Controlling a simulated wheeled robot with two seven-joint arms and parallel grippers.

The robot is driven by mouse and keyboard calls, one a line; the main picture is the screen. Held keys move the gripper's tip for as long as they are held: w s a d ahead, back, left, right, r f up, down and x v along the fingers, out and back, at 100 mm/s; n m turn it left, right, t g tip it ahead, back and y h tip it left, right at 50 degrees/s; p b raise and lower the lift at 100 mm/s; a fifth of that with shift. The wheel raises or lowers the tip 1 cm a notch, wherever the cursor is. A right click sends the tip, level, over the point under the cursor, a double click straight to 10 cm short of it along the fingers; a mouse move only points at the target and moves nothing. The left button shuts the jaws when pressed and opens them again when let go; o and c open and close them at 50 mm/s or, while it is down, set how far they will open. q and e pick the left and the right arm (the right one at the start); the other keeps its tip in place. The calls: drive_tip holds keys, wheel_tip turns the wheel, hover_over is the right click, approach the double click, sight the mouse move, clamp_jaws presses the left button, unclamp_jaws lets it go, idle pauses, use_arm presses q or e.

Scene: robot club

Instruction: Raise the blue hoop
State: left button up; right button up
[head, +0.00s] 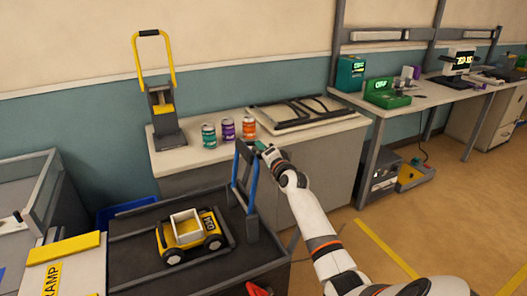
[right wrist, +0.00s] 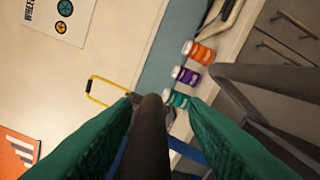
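The blue hoop (head: 252,190) stands upright at the back right edge of a dark tray, with blue legs and a dark crossbar on top. My right gripper (head: 264,148) is at the top of the hoop. In the right wrist view, its two green fingers (right wrist: 160,108) lie on either side of a dark bar (right wrist: 150,135), which looks like the hoop's crossbar. A gap shows beside the bar, so the fingers look open around it. Part of the blue leg (right wrist: 186,150) shows behind the right finger. I cannot make out my left gripper.
A yellow toy truck (head: 190,236) sits on the dark tray (head: 130,250). Behind, several cans (head: 228,129) and a stand with a raised yellow hoop (head: 170,60) are on a bench (head: 175,160). A yellow ramp piece (head: 62,248) is at left.

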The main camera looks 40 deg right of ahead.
drive_tip(key=shift+a, duration=0.15)
drive_tip(key=v, duration=1.2)
drive_tip(key=shift+p, duration=0.35)
